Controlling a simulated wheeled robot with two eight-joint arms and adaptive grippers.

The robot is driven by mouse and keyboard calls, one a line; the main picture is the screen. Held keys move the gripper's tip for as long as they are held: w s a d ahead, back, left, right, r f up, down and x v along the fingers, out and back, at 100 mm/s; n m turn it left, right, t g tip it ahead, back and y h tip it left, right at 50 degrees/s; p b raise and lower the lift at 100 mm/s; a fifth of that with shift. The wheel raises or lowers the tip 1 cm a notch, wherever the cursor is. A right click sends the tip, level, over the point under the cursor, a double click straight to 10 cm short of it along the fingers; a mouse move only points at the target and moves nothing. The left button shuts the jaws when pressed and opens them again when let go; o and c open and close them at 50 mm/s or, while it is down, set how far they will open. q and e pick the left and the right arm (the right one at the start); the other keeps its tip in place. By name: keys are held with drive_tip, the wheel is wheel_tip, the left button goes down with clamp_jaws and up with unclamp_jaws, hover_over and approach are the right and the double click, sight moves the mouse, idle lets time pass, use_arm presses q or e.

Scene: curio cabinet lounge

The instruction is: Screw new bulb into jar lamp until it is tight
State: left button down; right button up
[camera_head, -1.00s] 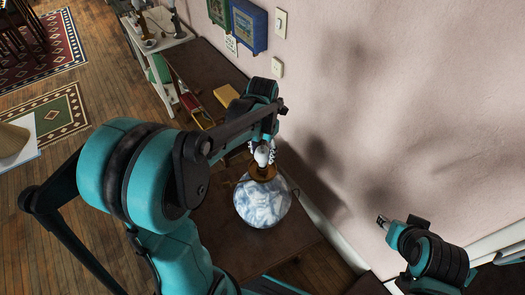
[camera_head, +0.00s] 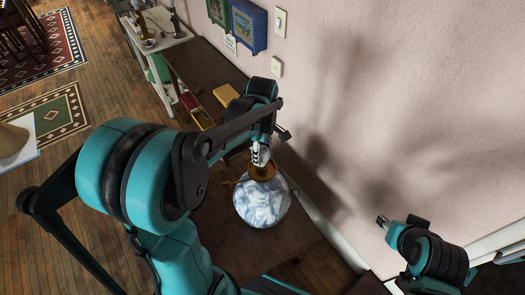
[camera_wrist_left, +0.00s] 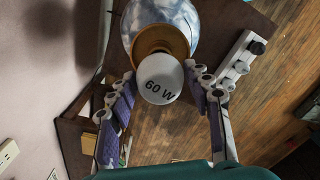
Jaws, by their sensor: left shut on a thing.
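The jar lamp (camera_head: 262,205), a round blue-and-white marbled body with a brass-coloured collar (camera_head: 262,173), stands upright on a dark brown table. A white bulb marked "60 W" (camera_wrist_left: 160,82) sits at the collar, seen end-on in the left wrist view. My left gripper (camera_head: 261,155) is above the collar, shut on the bulb, with one finger on each side of it. The fingers hide most of the bulb in the head view. The bulb's thread is hidden. My right gripper (camera_head: 382,221) is near the wall at right, away from the lamp; its jaw state is unclear.
The pink wall (camera_head: 400,100) rises close to the right of the lamp. A white shelf (camera_head: 165,45) stands at the back left. Bare tabletop shows in front of the lamp.

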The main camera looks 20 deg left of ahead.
use_arm(q)
drive_tip(key=m, duration=0.6)
drive_tip(key=shift+a+m, duration=0.1)
drive_tip(key=shift+m, duration=0.2)
drive_tip(key=m, duration=0.7)
drive_tip(key=c, duration=0.8)
unclamp_jaws()
drive_tip(key=shift+f, duration=0.1)
